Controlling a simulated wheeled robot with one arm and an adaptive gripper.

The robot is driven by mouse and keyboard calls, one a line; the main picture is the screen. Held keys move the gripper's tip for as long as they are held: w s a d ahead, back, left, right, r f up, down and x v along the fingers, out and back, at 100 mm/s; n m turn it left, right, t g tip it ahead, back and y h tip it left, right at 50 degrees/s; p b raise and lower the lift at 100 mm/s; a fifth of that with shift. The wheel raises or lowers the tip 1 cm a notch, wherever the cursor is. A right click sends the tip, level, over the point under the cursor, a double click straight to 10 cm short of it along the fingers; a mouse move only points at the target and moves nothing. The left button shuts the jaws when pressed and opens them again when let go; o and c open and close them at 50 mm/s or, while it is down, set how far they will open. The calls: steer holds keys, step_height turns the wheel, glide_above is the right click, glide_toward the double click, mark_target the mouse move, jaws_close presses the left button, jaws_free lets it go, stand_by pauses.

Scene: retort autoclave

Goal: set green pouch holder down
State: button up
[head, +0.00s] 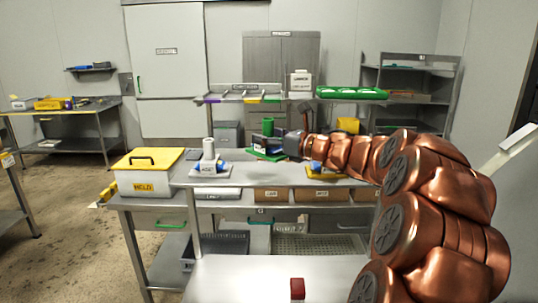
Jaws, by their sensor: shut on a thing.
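The green pouch holder (268,127) is in the head view, over the back middle of the steel workbench (255,179). Its green post stands up and part of its green base shows at the left of my gripper. My gripper (281,146) comes in from the right and is shut on the holder. The fingertips are small and partly hidden, so the exact grip point is unclear. I cannot tell whether the base touches the bench top. The holder looks upright.
A grey holder with a white post (208,159) stands to the left, beside a yellow-lidded box (148,173). A yellow holder (322,173) sits under my arm. Behind is a raised shelf with a green tray (351,93) and a white container (301,83).

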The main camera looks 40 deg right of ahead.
mark_target(268, 154)
step_height(268, 154, down, 5)
steer(key=shift+p, duration=0.75)
steer(key=shift+f, duration=0.25)
steer(key=shift+f+b, duration=0.15)
steer(key=shift+b, duration=0.2)
steer(key=o, duration=1.5)
steer(key=shift+o, duration=0.2)
steer(key=shift+r+p, duration=0.2)
steer(key=shift+p, duration=0.1)
steer(key=shift+b+v, duration=1.7)
steer(key=shift+v, duration=2.1)
